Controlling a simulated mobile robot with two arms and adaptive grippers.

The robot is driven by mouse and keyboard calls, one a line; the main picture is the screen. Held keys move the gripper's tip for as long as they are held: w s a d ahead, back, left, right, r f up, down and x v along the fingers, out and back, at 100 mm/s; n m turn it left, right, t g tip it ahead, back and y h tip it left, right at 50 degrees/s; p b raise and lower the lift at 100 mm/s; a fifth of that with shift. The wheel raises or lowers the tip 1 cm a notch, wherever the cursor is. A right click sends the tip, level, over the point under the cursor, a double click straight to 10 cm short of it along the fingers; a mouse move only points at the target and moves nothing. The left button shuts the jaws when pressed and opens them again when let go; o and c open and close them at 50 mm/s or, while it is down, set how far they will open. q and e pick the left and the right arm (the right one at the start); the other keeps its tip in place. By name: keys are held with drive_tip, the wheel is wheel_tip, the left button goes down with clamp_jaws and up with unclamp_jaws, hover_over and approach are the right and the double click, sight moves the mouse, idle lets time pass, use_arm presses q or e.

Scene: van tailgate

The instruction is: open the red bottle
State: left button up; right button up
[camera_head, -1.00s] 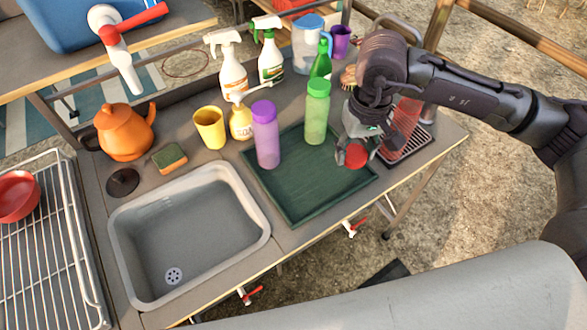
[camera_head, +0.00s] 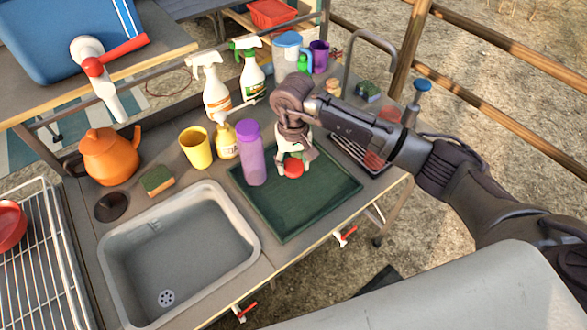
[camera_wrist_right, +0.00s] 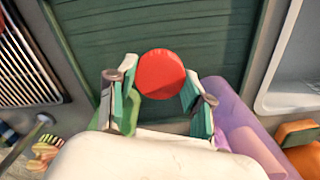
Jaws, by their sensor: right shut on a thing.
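My right gripper (camera_head: 291,162) is over the dark green tray (camera_head: 300,210), close to the right of the purple bottle (camera_head: 251,155). It is shut on a small round red lid (camera_head: 293,170). The wrist view shows the lid (camera_wrist_right: 161,74) as a red disc between the two fingertips, with the tray (camera_wrist_right: 150,30) behind it. A translucent red bottle (camera_head: 375,159) shows at the rack on the right, partly hidden behind my right arm; its top cannot be made out. My left gripper is not in view.
The sink (camera_head: 178,240) lies left of the tray. A yellow cup (camera_head: 196,148), a yellow pump bottle (camera_head: 227,141) and spray bottles (camera_head: 216,90) stand behind. The drying rack (camera_head: 352,155) is at the right. The tray's front part is clear.

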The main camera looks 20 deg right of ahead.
sight(293, 179)
wheel_tip(293, 179, down, 3)
drive_tip(key=shift+f+p, duration=0.2)
drive_tip(key=shift+p, duration=0.45)
drive_tip(key=shift+f, duration=0.2)
drive_tip(key=shift+f, duration=0.2)
drive_tip(key=o, duration=1.3)
drive_tip(key=shift+r, duration=0.1)
